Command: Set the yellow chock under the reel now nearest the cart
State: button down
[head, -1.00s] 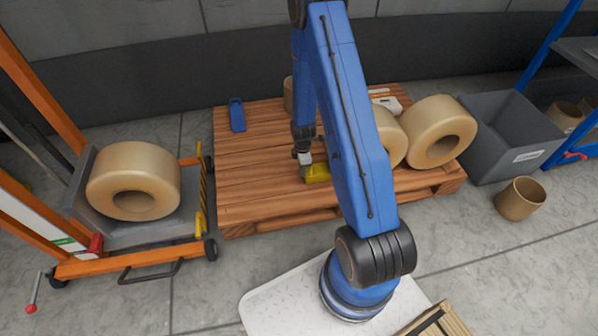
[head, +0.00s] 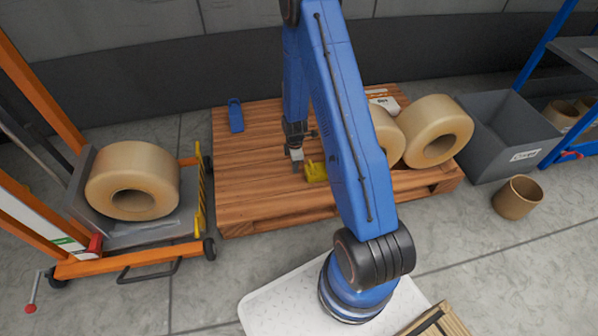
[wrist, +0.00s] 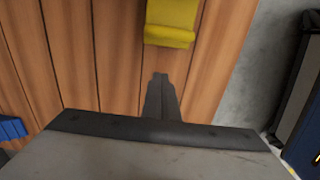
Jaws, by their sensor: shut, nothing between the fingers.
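The yellow chock (head: 316,172) lies on the wooden pallet, just left of my blue arm; it also shows at the top of the wrist view (wrist: 171,22). My gripper (head: 297,166) is shut and empty, just left of the chock and apart from it. Its closed fingertips (wrist: 160,78) point toward the chock with bare planks between. On the pallet's right side are two tan reels, one in full view (head: 438,131) and one (head: 388,137) partly behind my arm. My arm hides the space between chock and reels. Another reel (head: 133,181) sits on the orange cart (head: 130,264).
A blue chock-like piece (head: 236,115) lies at the pallet's (head: 250,190) back left. A grey bin (head: 512,140), a tan cup-like core (head: 518,198) and a blue rack stand right. A tan piece behind my arm is mostly hidden. The pallet's left half is largely clear.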

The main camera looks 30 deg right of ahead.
notch_tip(320, 180, up, 7)
jog(key=shift+r, duration=0.15)
jog(key=shift+a, duration=0.15)
jog(key=s+a+r+m+t, duration=0.1)
jog(key=s+a+r+m, duration=0.15)
jog(key=r, duration=0.75)
jog(key=s+a+r+m+t, duration=0.15)
jog(key=s+r, duration=0.25)
jog(key=r, duration=0.6)
jog(key=s+a+r+m, duration=0.2)
jog(key=s+r+m, duration=0.1)
jog(key=r, duration=0.8)
jog(key=s+a+r+m, duration=0.1)
jog(key=s+r, duration=0.3)
jog(key=s, duration=0.4)
jog(key=s+a+r+m+t, duration=0.1)
jog(key=s+r+m, duration=0.3)
jog(key=s, duration=0.4)
jog(key=s+a+r+m+t, duration=0.1)
jog(key=s+a+r+m, duration=0.1)
jog(key=s+r, duration=0.3)
jog(key=s, duration=0.3)
jog(key=shift+r+m, duration=0.4)
